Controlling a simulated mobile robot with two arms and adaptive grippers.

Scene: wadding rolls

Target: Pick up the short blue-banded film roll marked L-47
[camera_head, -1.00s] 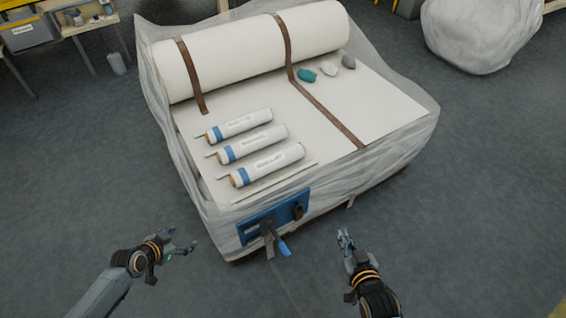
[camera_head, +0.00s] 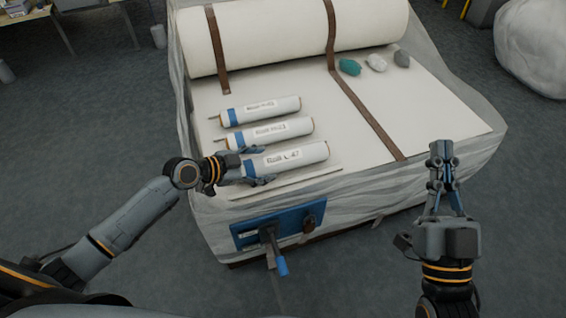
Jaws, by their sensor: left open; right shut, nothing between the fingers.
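Three white film rolls with blue bands lie side by side on the white wadding. The nearest roll (camera_head: 300,157) carries a label that seems to end in L-47. The middle roll (camera_head: 280,131) and the far roll (camera_head: 268,109) have labels too small to read surely. My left gripper (camera_head: 262,165) is open at the left, blue-banded end of the nearest roll. One finger is on its far side and one on its near side, and the band is partly hidden. I cannot tell whether the fingers touch it. My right gripper (camera_head: 440,150) is shut and empty, at the right front edge of the wadding.
A large wadding roll (camera_head: 280,38) with brown straps lies at the back. A teal lump (camera_head: 350,67), a white lump (camera_head: 376,63) and a grey lump (camera_head: 402,58) lie near it. A blue panel with a handle (camera_head: 245,235) is on the front. Clear wadding lies right of the strap.

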